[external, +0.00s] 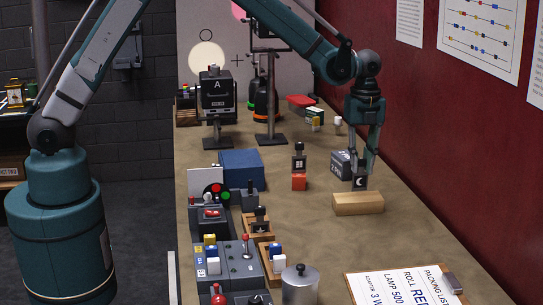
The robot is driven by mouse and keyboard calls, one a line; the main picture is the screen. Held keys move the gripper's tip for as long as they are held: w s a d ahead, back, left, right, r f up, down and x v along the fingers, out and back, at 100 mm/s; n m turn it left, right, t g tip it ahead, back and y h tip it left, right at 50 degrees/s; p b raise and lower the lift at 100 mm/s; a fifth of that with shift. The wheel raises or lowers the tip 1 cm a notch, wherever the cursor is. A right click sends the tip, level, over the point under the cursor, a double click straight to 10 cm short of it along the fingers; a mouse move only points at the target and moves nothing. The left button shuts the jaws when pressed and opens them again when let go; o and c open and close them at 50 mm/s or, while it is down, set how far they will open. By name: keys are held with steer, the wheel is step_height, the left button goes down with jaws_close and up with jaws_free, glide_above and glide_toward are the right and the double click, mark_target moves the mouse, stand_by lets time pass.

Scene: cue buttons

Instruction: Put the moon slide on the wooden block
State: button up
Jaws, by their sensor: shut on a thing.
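The moon slide (361,184) is a small dark plate with a white crescent. My gripper (365,172) is shut on it from above and holds it upright. The wooden block (357,205) is light brown and lies on the table just below the slide. The slide's lower edge is at or just above the block's top; I cannot tell whether they touch.
Close left, a dark slide with a window mark (299,160) stands on a red block (299,182). A grey lettered box (342,163) sits behind my gripper. A clipboard (405,287) lies in front. The table right of the block is clear.

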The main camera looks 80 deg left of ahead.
steer(key=shift+f, duration=0.9)
steer(key=shift+f, duration=0.2)
steer(key=o, duration=1)
steer(key=shift+r, duration=0.3)
step_height(320, 180, up, 12)
steer(key=shift+f, duration=0.1)
